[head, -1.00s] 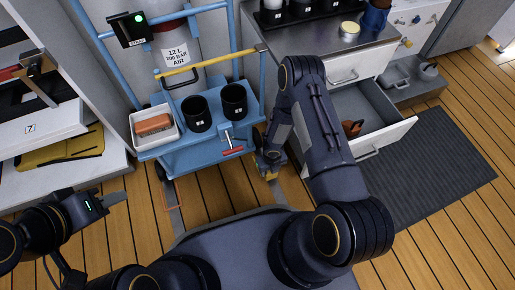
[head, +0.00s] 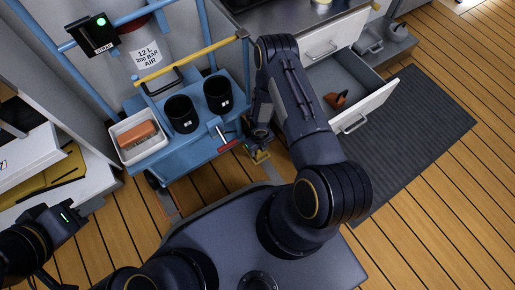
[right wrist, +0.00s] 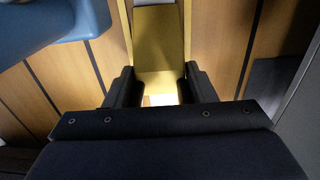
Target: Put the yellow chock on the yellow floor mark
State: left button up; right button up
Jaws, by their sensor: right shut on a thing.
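The yellow chock (right wrist: 158,45) is between the fingers of my right gripper (right wrist: 158,92), which is shut on it. In the head view a small yellow part of the chock (head: 261,157) shows at the tip of my right gripper (head: 259,146), low beside the blue cart. My right arm hides part of this spot. I cannot clearly separate a yellow floor mark from the chock, nor tell whether the chock touches the floor. My left gripper (head: 88,204) is at the lower left, away from the chock; its fingers are too unclear to judge.
The blue cart (head: 190,150) stands just left of my right gripper, carrying two black cups (head: 182,114) and a white bin (head: 139,140) with an orange-brown block. An open drawer (head: 365,100) and a dark mat (head: 415,140) lie to the right. A white shelf unit is left.

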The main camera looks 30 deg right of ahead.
jog(key=shift+f, duration=0.15)
jog(key=o, duration=1.2)
jog(key=shift+r+p, duration=0.3)
jog(key=shift+r, duration=0.2)
notch_tip(320, 180, up, 7)
jog(key=p, duration=0.3)
jog(key=shift+f, duration=0.1)
